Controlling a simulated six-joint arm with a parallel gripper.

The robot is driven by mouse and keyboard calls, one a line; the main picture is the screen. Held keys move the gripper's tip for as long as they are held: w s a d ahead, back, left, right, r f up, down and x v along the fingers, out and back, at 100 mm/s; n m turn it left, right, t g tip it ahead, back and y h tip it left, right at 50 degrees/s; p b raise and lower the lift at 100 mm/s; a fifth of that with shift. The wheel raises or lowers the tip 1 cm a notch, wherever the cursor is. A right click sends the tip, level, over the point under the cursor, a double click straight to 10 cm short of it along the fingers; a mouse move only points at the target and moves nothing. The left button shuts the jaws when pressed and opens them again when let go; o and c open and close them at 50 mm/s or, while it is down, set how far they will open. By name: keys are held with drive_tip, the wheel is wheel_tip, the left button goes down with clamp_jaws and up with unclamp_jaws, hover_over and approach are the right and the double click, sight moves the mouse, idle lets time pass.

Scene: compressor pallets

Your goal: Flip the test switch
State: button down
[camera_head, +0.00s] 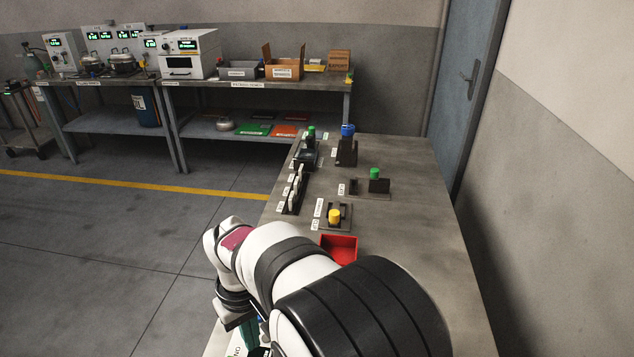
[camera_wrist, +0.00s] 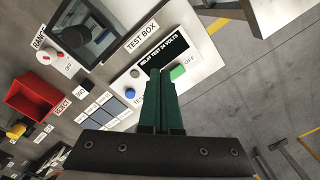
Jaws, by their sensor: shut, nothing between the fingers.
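In the wrist view, the test box (camera_wrist: 125,75) is a pale panel labelled "TEST BOX" with a dark display reading "RELAY TEST 24 VOLTS". A green control (camera_wrist: 180,72) sits on it by the word "OFF". A blue round control (camera_wrist: 130,93) sits by a label beginning "TE", partly covered by my fingers. I cannot tell for sure which is the test switch. My gripper (camera_wrist: 161,72) has dark green fingers, shut and empty, over the panel between these two controls; contact cannot be told. In the head view my arm hides the box.
A red bin (camera_wrist: 32,95) and a grid of blue-grey pads (camera_wrist: 95,110) lie left of my fingers. In the head view, the red bin (camera_head: 340,248) and several fixtures stand farther along the bench.

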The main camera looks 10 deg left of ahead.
drive_tip(key=s+d+r+m, duration=0.2)
drive_tip(key=d+r+m, duration=0.25)
drive_tip(key=d, duration=0.45)
drive_tip(key=s+d+r+m+y, duration=0.1)
drive_tip(key=s+d+r+m, duration=0.1)
drive_tip(key=s+d+m, duration=0.8)
drive_tip(key=s+d, duration=0.3)
drive_tip(key=s, duration=0.2)
drive_tip(key=shift+s+d+r+y, duration=0.3)
drive_tip(key=shift+s+d+r, duration=0.1)
drive_tip(key=w+a+r+n+h, duration=0.1)
drive_tip(key=w+a+r+n, duration=0.15)
drive_tip(key=w+a, duration=1.05)
drive_tip(key=w+a+f+n, duration=0.1)
drive_tip(key=w+a+f, duration=0.2)
drive_tip(key=a, duration=0.5)
drive_tip(key=w+a+f+n, duration=0.2)
drive_tip(key=w+a+f, duration=0.1)
drive_tip(key=a, duration=0.6)
drive_tip(key=shift+f+h, duration=0.4)
drive_tip(key=shift+f, duration=0.25)
